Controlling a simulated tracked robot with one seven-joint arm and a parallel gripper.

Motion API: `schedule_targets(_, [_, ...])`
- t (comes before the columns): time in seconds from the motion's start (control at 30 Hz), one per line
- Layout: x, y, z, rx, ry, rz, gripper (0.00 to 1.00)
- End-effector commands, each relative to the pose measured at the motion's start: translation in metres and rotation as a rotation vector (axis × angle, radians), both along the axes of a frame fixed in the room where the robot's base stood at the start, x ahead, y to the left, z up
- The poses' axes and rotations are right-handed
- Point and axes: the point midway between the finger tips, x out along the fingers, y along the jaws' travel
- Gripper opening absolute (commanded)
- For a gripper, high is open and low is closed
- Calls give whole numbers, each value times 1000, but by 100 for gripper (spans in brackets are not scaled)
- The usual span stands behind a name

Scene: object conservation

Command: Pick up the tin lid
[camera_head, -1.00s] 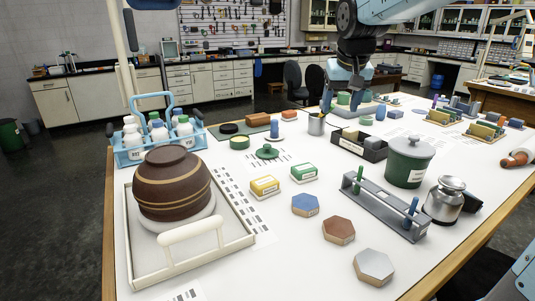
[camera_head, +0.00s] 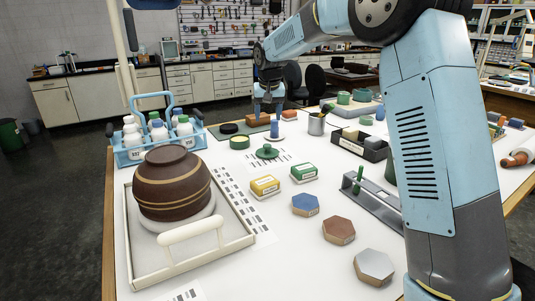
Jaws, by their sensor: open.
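A green round lid with a knob (camera_head: 267,152) lies flat on the white table, on a printed paper sheet, left of the table's middle. It is the loose lid I take for the tin lid. My gripper (camera_head: 269,112) points down in the far part of the head view, behind and above the lid, and is open and empty. Its fingertips show in front of a brown block and near a blue cylinder; I cannot tell the exact gap. The green tin (camera_head: 391,168) is mostly hidden behind my arm; only a strip of its left side shows.
A blue cylinder (camera_head: 274,129) stands just behind the lid, with a brown block (camera_head: 258,121) farther back. Yellow (camera_head: 265,186) and green (camera_head: 304,173) boxes lie in front. A brown bowl (camera_head: 172,184) sits on a tray at left. A metal cup (camera_head: 316,124) stands right.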

Motion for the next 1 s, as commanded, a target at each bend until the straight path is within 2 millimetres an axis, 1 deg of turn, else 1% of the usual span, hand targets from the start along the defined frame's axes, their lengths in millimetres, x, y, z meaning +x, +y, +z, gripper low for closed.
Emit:
schedule_targets(0.07, [3, 1, -7, 0, 1, 0, 65])
schedule_targets(0.4, [18, 3, -61, -1, 2, 0, 65])
schedule_targets(0.5, [22, 4, -73, 0, 2, 0, 65])
schedule_targets(0.77, [26, 4, -84, 0, 0, 0, 65])
schedule_targets(0.87, [28, 4, -92, 0, 2, -1, 65])
schedule_targets(1.0, [34, 3, -109, 0, 2, -1, 65])
